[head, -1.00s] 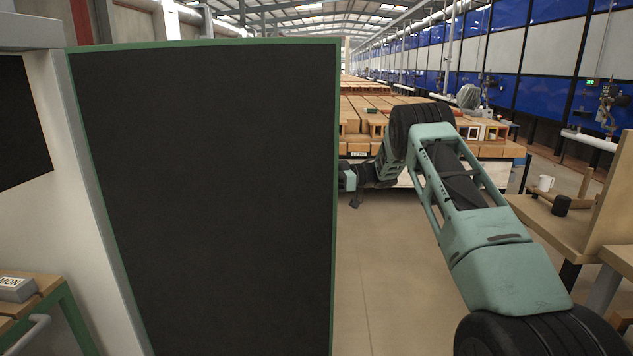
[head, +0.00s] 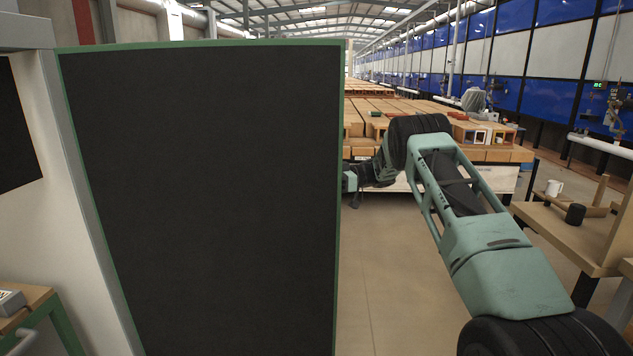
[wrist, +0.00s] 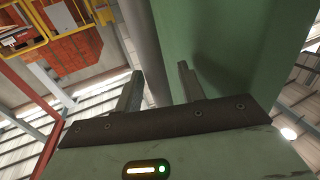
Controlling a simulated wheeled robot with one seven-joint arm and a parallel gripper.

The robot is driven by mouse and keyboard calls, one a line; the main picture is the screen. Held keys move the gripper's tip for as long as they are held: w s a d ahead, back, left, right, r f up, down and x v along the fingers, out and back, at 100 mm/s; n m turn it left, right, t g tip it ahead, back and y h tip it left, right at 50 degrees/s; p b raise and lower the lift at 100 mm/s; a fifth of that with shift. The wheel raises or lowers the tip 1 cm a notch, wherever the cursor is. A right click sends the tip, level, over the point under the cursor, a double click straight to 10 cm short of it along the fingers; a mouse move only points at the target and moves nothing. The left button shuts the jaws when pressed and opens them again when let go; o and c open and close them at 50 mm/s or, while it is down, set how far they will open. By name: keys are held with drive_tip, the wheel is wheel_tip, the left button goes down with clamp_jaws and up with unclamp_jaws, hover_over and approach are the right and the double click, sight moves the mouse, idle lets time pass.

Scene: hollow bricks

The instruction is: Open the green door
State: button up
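The green door (head: 205,200) fills the left half of the head view: a large dark panel with a thin green border, next to a pale post (head: 85,200). My arm reaches past its right edge, and my gripper (head: 350,182) is at that edge, partly hidden behind it. In the wrist view, the two fingers of my gripper (wrist: 158,88) stand apart. A smooth green surface (wrist: 235,50), seemingly the door's other side, rises just beyond the right finger. A grey upright bar (wrist: 146,45) shows beyond the gap; whether it lies between the fingers I cannot tell.
Rows of bricks on a pale-sided platform (head: 470,178) stand ahead. A green-legged table (head: 30,300) is at lower left. Bare floor (head: 385,290) lies right of the door.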

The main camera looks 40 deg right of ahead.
drive_tip(key=shift+d, duration=0.1)
drive_tip(key=b+v, duration=0.3)
drive_tip(key=v, duration=1.4)
drive_tip(key=shift+d, duration=0.15)
drive_tip(key=shift+s, duration=0.1)
